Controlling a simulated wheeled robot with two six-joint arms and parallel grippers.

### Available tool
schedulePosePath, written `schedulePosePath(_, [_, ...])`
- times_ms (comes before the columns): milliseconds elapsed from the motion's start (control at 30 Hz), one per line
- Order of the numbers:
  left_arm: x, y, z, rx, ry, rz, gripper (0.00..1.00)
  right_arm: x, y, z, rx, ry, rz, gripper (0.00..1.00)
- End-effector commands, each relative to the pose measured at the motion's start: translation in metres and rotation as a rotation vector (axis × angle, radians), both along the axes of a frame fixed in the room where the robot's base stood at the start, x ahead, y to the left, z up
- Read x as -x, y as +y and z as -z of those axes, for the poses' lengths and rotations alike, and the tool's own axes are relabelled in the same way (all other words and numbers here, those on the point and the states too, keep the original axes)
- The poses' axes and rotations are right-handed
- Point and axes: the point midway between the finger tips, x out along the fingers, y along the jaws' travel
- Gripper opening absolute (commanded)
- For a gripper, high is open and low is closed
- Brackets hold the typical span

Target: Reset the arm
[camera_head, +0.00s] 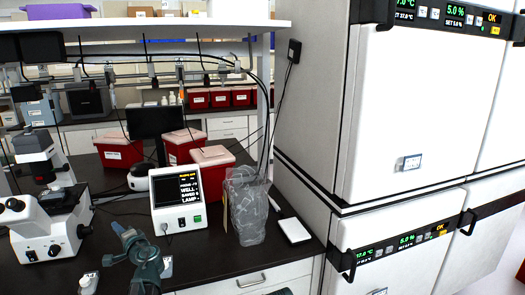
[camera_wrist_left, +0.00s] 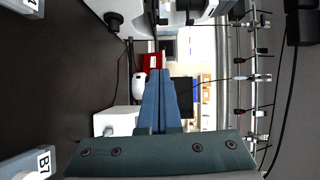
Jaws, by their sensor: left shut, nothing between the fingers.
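My left gripper (camera_head: 120,228) is at the lower left of the head view, above the front of the dark bench (camera_head: 215,258). In the left wrist view its two blue fingers (camera_wrist_left: 160,74) lie together, shut, with nothing between them. No object touches the fingers. My right gripper does not show clearly; only a small dark piece shows at the bottom edge of the head view, and I cannot tell what it is.
A white device with a screen (camera_head: 178,200), a clear bag-like container (camera_head: 247,205) and a microscope (camera_head: 42,235) stand on the bench. Red bins (camera_head: 212,166) are behind. Small labelled blocks (camera_head: 166,267) lie near the gripper. Tall white incubators (camera_head: 420,110) fill the right.

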Motion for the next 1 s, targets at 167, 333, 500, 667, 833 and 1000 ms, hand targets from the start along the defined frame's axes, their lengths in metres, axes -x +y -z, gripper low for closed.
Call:
schedulePosePath(167, [0.008,-0.019,0.013,0.086,-0.013,-0.023,0.00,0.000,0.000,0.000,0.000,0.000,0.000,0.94])
schedulePosePath(333, [0.019,-0.044,0.033,0.207,-0.017,-0.057,0.00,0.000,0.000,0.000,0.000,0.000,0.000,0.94])
schedulePosePath(500, [0.039,-0.087,0.066,0.384,0.006,-0.104,0.00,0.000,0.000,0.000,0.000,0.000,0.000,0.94])
schedulePosePath(667, [0.069,-0.146,0.110,0.599,0.081,-0.159,0.00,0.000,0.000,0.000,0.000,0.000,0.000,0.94])
schedulePosePath(833, [0.126,-0.238,0.164,0.867,0.265,-0.224,0.00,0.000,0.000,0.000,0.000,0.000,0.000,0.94])
schedulePosePath(1000, [0.191,-0.322,0.197,1.066,0.496,-0.271,0.00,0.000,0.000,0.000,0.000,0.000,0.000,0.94])
